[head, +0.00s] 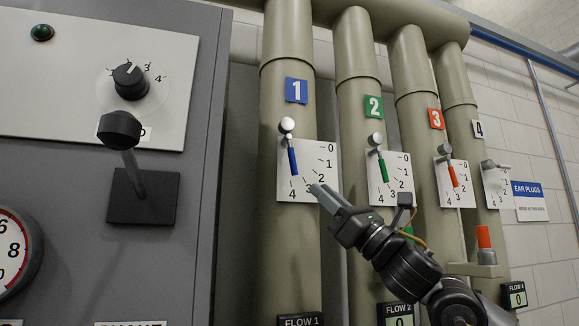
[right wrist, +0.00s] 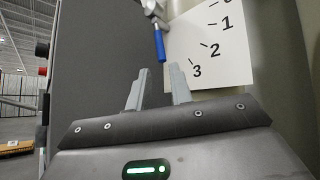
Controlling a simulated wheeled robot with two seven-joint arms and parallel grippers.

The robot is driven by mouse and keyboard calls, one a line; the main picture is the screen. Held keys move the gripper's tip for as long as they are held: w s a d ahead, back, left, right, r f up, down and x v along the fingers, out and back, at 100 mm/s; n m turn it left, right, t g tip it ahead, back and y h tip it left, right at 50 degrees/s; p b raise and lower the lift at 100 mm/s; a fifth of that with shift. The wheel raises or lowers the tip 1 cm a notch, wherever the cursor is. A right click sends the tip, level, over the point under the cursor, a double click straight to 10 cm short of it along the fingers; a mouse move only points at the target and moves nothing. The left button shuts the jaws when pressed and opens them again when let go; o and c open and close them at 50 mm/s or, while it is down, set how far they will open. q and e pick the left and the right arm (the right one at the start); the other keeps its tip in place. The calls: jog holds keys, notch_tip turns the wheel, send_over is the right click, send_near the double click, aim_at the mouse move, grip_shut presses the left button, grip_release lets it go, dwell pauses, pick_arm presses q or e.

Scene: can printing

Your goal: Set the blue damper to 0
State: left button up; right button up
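The blue damper lever (head: 292,160) hangs from a silver pivot on pipe 1, in front of a white scale plate (head: 322,160) marked 0 to 4. It points downward, near the 4. In the right wrist view the blue lever (right wrist: 159,45) shows just beyond the gap between my fingertips, apart from them. My right gripper (head: 319,191) is open and empty, at the lower right of the lever near the 2 and 3 marks. Its two fingers also show in the right wrist view (right wrist: 158,76). My left gripper is not in view.
To the right are the green damper lever (head: 383,167), the red damper lever (head: 453,175) and a fourth damper (head: 489,164) on their own pipes. A grey control cabinet (head: 200,200) with a knob (head: 130,80) and a black-knobbed lever (head: 119,130) stands at left.

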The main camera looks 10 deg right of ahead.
aim_at(293, 162)
jog(key=p+x, duration=0.7)
jog(key=x, duration=0.4)
jog(key=shift+s+d+r, duration=0.1)
jog(key=shift+d, duration=0.05)
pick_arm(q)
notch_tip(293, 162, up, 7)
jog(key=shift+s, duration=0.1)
pick_arm(e)
jog(key=shift+c, duration=0.2)
grip_shut()
